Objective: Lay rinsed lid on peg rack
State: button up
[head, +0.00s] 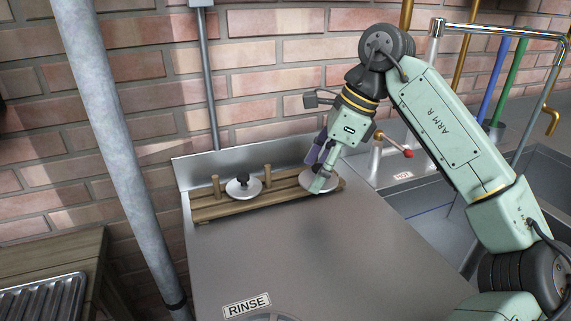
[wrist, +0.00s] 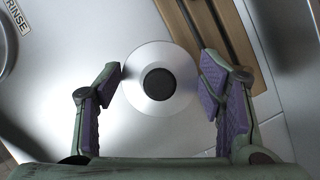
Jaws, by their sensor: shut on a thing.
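My gripper (head: 320,178) is over the right end of the wooden peg rack (head: 208,210). It is shut on a round pale metal lid (head: 309,184), with the fingers at opposite sides of its rim. In the wrist view the lid (wrist: 140,62) faces the camera, its dark round knob between the fingers (wrist: 163,75). The rack (wrist: 232,40) is at the upper right there, just past the lid's edge. The head view shows the lid overlapping the rack's right end; whether it touches the slats I cannot tell. The fingers hide part of it.
A second lid with a black knob (head: 243,187) lies on the rack between two upright pegs (head: 216,186) (head: 267,175). A red-tipped tap lever (head: 407,153) stands close to the right. The steel counter in front (head: 270,250) is clear, with a RINSE label (head: 246,305).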

jog(key=w+a, duration=0.1)
jog(key=w, duration=0.1)
jog(key=w+a+p, duration=0.1)
jog(key=w+a, duration=0.1)
jog(key=w+a+p, duration=0.1)
jog(key=w, duration=0.1)
jog(key=shift+w+a+f, duration=0.3)
jog(key=shift+a, duration=0.05)
jog(key=f, duration=0.2)
jog(key=f+p, duration=0.1)
jog(key=shift+w+a, duration=0.25)
jog(key=shift+w, duration=0.1)
jog(key=shift+f, duration=0.35)
jog(key=shift+f, duration=0.2)
jog(key=o, duration=1.1)
jog(key=shift+o, duration=0.2)
jog(key=b+v, duration=0.1)
jog(key=v, duration=1.1)
jog(key=shift+r, duration=0.2)
